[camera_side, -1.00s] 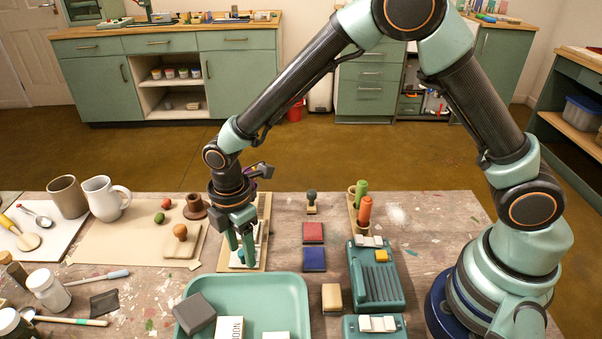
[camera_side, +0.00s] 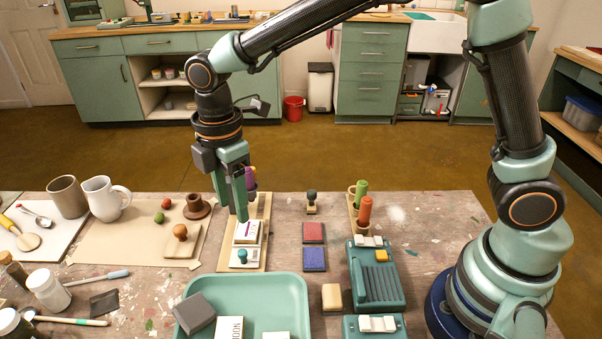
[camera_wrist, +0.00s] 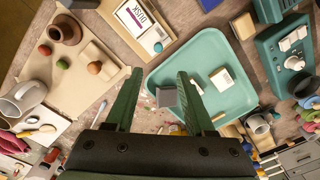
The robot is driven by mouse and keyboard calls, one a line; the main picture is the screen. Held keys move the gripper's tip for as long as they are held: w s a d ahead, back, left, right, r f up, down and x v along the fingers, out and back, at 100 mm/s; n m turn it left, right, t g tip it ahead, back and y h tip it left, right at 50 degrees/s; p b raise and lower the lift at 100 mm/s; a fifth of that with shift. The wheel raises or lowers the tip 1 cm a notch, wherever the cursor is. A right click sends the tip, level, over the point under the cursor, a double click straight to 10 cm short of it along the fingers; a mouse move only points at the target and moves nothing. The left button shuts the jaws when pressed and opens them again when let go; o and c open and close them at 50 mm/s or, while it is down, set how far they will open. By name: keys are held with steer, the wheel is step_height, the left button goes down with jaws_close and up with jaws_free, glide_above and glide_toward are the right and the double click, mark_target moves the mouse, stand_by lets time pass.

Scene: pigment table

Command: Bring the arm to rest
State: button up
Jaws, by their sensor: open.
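My gripper (camera_side: 236,212) is raised above the wooden board (camera_side: 263,245) at the middle of the table, fingers pointing down. In the wrist view my gripper (camera_wrist: 156,74) shows two green fingers spread apart, with nothing held between them. A purple object (camera_side: 251,180) stands behind the fingers, partly hidden.
A teal tray (camera_side: 300,290) with a grey block (camera_side: 195,314) is in front. Red (camera_side: 313,233) and blue (camera_side: 314,259) pads lie to the right, beside a teal device (camera_side: 375,280). A white mug (camera_side: 103,198) and wooden knob (camera_side: 180,232) are left. The space above the table is open.

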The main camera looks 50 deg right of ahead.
steer(key=s+d+r+m+t, duration=0.2)
steer(key=s+d+r+m, duration=0.1)
steer(key=d+m, duration=0.3)
steer(key=s+d+r+m+t, duration=0.1)
steer(key=s+d+r+m, duration=0.2)
steer(key=d+m, duration=0.3)
steer(key=s+d+r+m+t, duration=0.2)
steer(key=d+m, duration=0.4)
steer(key=d, duration=0.3)
steer(key=shift+s+r+t, duration=0.3)
steer(key=shift+s+r, duration=0.4)
steer(key=shift+s, duration=0.25)
